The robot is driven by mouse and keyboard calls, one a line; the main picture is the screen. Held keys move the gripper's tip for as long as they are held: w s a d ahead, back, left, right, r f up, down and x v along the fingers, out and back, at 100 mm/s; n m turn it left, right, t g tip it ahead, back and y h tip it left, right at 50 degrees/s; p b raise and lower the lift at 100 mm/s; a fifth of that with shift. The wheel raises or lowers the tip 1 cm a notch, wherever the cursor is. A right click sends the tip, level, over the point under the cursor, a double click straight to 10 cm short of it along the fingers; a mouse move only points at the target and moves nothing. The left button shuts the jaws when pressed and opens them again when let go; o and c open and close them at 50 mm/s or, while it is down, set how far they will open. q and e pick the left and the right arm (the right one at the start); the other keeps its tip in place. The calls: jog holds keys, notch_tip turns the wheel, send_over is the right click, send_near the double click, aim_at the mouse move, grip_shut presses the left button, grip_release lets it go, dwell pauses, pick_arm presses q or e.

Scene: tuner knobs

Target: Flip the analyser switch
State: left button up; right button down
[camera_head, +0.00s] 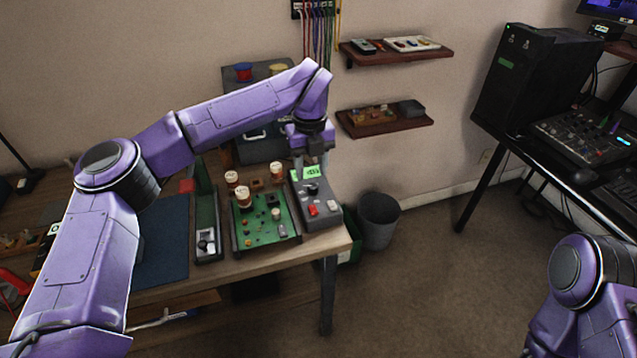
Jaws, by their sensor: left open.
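The analyser (330,219) is a grey box with a lit green display at the right end of the wooden workbench. Its sloping face carries a dark knob (313,189), a red switch (312,209) and a pale grey part (332,206). I cannot tell which way the switch is set. My left gripper (312,160) points down above the back of the analyser, over the display and behind the switch. It is open and apart from the switch; its fingertips are small and partly unclear. My right arm shows at the lower right, with its gripper out of view.
A green circuit board (262,226) with tall cylindrical parts lies left of the analyser. A narrow unit with a lever (207,243) and a blue mat (165,240) lie further left. A grey bin (378,220) stands right of the bench. Shelves hang behind.

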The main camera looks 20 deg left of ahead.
pick_arm(q)
jog(key=p, duration=0.2)
send_over(312, 206)
notch_tip(312, 206, down, 7)
jog(key=shift+s+a+r, duration=0.1)
jog(key=shift+s+a, duration=0.05)
jog(key=f, duration=0.3)
jog(key=shift+w, duration=0.35)
jog(key=shift+f, duration=0.2)
jog(key=shift+s, duration=0.1)
jog(key=shift+r, duration=0.1)
jog(key=shift+c, duration=0.3)
